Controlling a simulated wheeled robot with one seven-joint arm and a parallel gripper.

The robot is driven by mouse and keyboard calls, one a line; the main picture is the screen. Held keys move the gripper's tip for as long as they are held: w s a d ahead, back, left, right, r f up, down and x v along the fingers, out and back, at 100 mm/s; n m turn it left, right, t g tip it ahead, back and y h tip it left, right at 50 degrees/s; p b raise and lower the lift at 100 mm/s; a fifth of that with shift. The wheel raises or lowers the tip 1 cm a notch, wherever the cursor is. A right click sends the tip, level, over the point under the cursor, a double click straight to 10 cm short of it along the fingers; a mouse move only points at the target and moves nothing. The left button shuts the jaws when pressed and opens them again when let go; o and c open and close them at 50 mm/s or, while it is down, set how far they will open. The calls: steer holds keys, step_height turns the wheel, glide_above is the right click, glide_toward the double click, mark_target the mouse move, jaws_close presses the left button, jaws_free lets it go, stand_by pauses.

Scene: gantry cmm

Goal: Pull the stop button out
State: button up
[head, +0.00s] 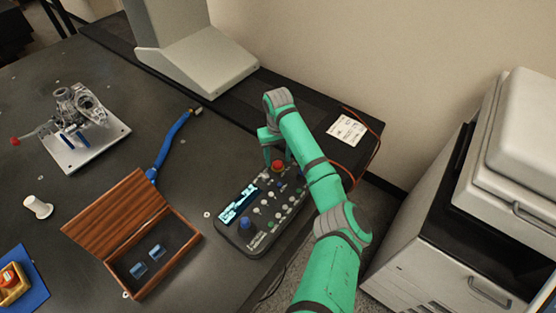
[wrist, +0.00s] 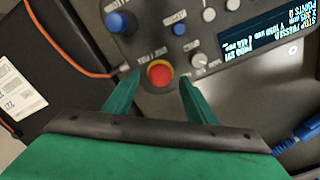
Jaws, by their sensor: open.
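The red stop button (head: 278,165) sits at the far end of a dark control box (head: 236,243) on the table. In the wrist view the stop button (wrist: 160,73) is a round red cap with a yellow ring beneath it. My gripper (wrist: 158,85) is open, with one green finger on each side of the button and a gap to both. Whether the fingertips are level with the cap is hard to tell. In the head view my gripper (head: 268,155) is over the button's end of the box, partly hidden by my arm. The box's lit display (wrist: 281,29) shows text, including what looks like "STOP PRESSED".
Blue knobs (wrist: 120,22) and a grey knob (wrist: 199,60) stand close to the button. An orange cable (head: 372,160) runs past the box near a paper label (head: 347,129). An open wooden case (head: 150,238) lies left of the box. A grey cabinet (head: 440,225) stands at the right.

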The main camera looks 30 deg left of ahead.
steer(key=shift+f, duration=0.95)
jaws_close()
steer(key=shift+r, duration=0.6)
jaws_free()
steer(key=shift+r, duration=0.1)
